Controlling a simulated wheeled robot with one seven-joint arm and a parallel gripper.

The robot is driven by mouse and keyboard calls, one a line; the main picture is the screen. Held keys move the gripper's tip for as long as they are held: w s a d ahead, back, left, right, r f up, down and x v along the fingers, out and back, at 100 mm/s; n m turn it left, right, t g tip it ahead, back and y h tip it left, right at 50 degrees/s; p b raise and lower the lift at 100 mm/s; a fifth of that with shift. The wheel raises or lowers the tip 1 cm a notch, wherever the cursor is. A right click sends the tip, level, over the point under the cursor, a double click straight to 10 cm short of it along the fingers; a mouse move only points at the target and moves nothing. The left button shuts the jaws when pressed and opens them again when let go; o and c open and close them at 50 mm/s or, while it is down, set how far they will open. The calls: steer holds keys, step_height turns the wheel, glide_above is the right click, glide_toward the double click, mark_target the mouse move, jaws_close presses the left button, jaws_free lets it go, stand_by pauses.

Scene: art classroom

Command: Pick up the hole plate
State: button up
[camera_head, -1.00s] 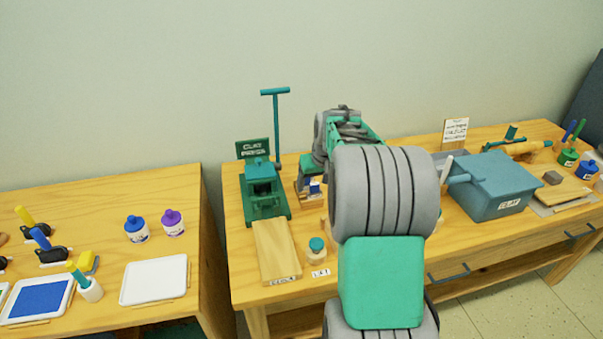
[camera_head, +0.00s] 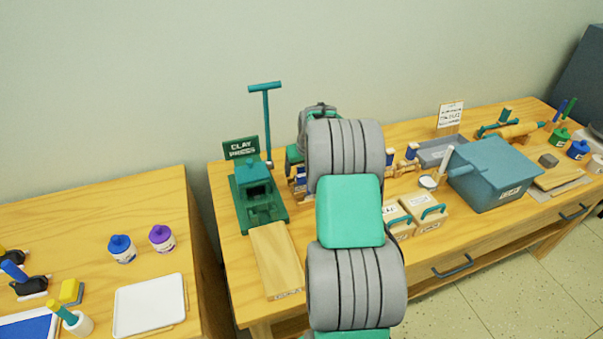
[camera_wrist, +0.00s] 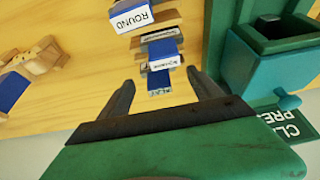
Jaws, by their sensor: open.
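In the wrist view, a row of small plates with blue parts and white labels stands on the wooden table. One label reads ROUND (camera_wrist: 133,18), and the middle one appears to read SQUARE (camera_wrist: 163,63). The nearest plate (camera_wrist: 160,80) has a label too small to read surely. I cannot tell which plate is the hole plate. My gripper (camera_wrist: 160,76) is open and empty, its fingers on either side of the nearest plate, with no clear contact. In the head view my arm hides the gripper and most of this row (camera_head: 300,180).
The green clay press (camera_head: 255,190) stands close beside the row, and its body (camera_wrist: 265,60) is right of my fingers in the wrist view. A wooden board (camera_head: 275,260) lies in front of it. Wooden blocks with teal handles (camera_head: 428,212) and a teal clay bin (camera_head: 495,175) stand to the right.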

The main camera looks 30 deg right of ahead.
steer(key=shift+w+f, duration=0.1)
steer(key=shift+f, duration=0.15)
steer(key=shift+r, duration=0.1)
steer(key=c, duration=1.6)
